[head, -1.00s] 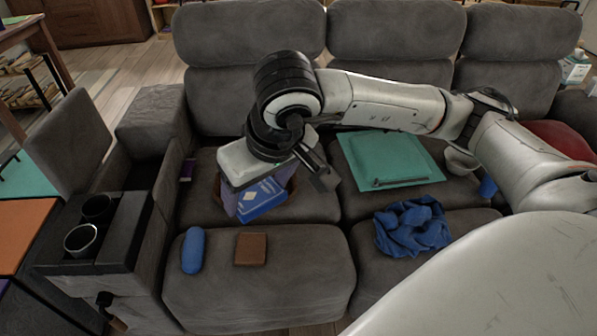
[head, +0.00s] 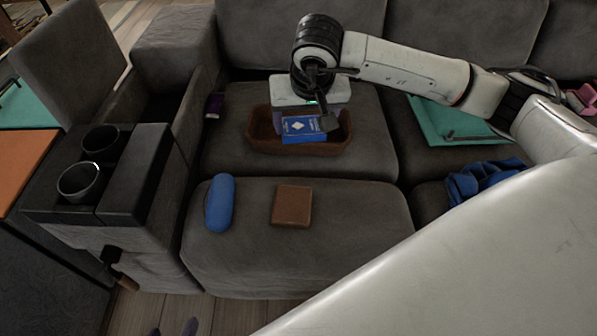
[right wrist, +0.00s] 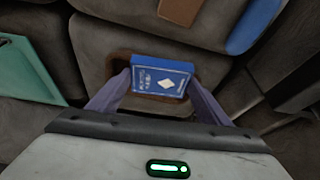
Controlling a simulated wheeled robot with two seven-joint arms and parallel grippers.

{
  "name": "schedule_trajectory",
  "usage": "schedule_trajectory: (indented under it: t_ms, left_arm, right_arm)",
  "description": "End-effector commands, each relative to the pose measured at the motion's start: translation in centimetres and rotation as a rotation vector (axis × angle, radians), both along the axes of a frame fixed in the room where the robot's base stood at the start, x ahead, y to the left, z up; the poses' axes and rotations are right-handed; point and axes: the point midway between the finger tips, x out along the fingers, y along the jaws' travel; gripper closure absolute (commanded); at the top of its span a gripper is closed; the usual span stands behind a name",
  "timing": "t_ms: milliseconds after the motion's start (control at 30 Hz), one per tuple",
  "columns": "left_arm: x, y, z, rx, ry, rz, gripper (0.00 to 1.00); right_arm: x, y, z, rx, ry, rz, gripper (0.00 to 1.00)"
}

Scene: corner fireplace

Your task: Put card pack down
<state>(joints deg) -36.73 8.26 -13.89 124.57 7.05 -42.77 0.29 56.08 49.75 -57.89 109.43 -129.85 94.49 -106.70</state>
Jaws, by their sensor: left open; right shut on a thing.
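The card pack (head: 306,130) is blue with a white diamond on its face. My right gripper (head: 308,127) is shut on it, and the pack also shows between the fingers in the right wrist view (right wrist: 162,83). The pack is over or partly within a brown oval basket (head: 262,143) on the sofa seat; I cannot tell whether it touches the basket. The basket's rim also shows behind the pack in the right wrist view (right wrist: 121,57). Only the fingertips of my left gripper (head: 173,329) show at the bottom edge of the head view, apart and empty.
A blue glasses-case-like object (head: 220,204) and a brown square item (head: 291,206) lie on the front cushion. A teal folder (head: 452,120) and blue cloth (head: 484,180) are to the right. Two cups (head: 80,181) sit in the armrest console (head: 125,193).

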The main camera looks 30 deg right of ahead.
Motion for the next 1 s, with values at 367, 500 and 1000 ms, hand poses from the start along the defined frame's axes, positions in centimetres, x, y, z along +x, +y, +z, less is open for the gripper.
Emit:
schedule_trajectory:
  t_ms: [367,500,1000]
  left_arm:
    - [0.2,-1.1,-3.1,-0.02,0.016,-0.033,0.46]
    - [0.3,-1.5,-3.5,-0.017,0.035,-0.058,0.46]
    - [0.4,-2.4,-4.4,-0.012,0.074,-0.112,0.46]
  right_arm:
    - [1.3,-3.2,-8.8,-0.019,0.003,-0.126,0.56]
    - [1.3,-3.2,-11.5,-0.019,0.004,-0.126,0.56]
    - [1.4,-3.2,-17.1,-0.019,0.002,-0.126,0.56]
